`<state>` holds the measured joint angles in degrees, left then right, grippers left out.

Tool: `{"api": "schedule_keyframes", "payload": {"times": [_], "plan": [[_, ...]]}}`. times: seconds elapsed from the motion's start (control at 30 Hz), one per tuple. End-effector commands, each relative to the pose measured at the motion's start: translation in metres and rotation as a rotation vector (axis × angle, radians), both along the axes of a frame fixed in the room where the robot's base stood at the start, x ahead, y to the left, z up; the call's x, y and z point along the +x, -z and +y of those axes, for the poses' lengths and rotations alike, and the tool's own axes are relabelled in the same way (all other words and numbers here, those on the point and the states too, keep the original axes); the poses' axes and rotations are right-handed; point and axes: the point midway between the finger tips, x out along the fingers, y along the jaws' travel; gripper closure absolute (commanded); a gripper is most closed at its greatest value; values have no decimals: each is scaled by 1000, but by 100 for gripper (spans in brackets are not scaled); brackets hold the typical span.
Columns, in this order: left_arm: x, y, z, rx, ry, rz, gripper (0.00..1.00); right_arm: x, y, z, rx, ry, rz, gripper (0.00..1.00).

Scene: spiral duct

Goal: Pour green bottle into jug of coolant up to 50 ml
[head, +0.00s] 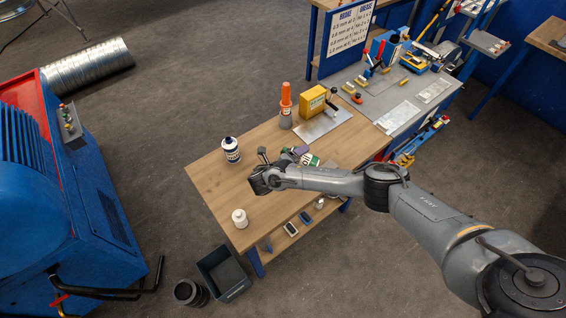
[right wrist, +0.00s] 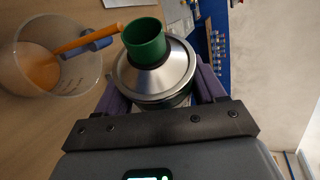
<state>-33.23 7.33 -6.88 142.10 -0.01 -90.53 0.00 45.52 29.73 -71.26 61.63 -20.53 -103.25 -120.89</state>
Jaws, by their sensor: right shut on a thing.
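My right gripper (head: 299,153) is over the workbench and shut on the green bottle (head: 311,160). In the right wrist view the purple fingers (right wrist: 161,92) press on both sides of the bottle, which has a silver shoulder and a green neck (right wrist: 146,42). A clear jug (right wrist: 22,72) with marks on its wall stands to the left of the bottle, apart from it, with orange contents. I cannot clearly make out the jug in the head view. The bottle's base is hidden. My left gripper is not in view.
The wooden workbench (head: 215,172) bears a white and dark blue bottle (head: 231,150), a small white bottle (head: 240,218), an orange cone-topped thing (head: 286,99) and a yellow box (head: 312,102). A dark bin (head: 222,273) stands on the floor. The bench's left part has free room.

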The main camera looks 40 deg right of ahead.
Motion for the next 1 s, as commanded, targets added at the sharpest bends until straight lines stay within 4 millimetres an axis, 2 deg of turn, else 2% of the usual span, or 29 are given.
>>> {"api": "schedule_keyframes", "payload": {"times": [1.0], "plan": [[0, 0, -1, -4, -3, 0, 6, -1, 1, -1, -19, 0, 34, 72]]}}
